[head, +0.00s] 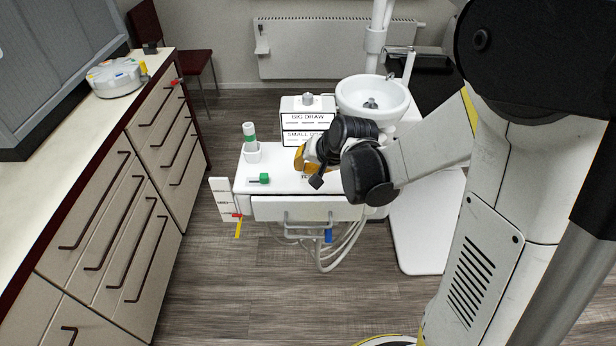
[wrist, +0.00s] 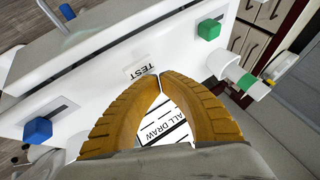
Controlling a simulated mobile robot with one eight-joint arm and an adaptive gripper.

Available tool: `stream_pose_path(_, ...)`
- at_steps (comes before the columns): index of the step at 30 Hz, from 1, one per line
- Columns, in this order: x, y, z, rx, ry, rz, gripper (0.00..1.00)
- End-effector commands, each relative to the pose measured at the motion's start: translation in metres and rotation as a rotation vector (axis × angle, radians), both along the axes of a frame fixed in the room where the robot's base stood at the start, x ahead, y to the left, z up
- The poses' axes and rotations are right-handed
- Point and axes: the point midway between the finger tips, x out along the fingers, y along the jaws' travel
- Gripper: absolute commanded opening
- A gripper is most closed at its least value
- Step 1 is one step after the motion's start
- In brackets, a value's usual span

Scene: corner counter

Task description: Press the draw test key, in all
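The white unit's top (head: 282,168) carries a box with a sign reading "BIG DRAW" and "SMALL DRAW" (head: 308,117). The wrist view shows part of this sign (wrist: 167,122) between my fingers. A "TEST" label (wrist: 139,70) lies on the white top just beyond my fingertips. In the head view only its first letters (head: 305,177) show below my gripper (head: 299,158). My yellow fingers (wrist: 160,76) have their tips together, with nothing visible held. The key itself is not visible; my fingers may hide it. I cannot tell whether they touch the surface.
A green slider block (head: 264,179) and a cup with a green-banded tube (head: 251,148) stand left. A blue block (wrist: 38,130) sits on a slot in the wrist view. A white basin (head: 372,98) is behind right; drawers (head: 120,215) line the left. Floor between is clear.

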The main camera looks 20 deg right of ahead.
Motion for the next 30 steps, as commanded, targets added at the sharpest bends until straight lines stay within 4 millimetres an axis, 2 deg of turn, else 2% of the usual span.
stream_pose_path(6,0.000,0.000,-0.009,0.000,0.000,0.000,0.00)
stream_pose_path(30,0.000,0.000,-0.013,0.000,0.000,0.000,0.00)
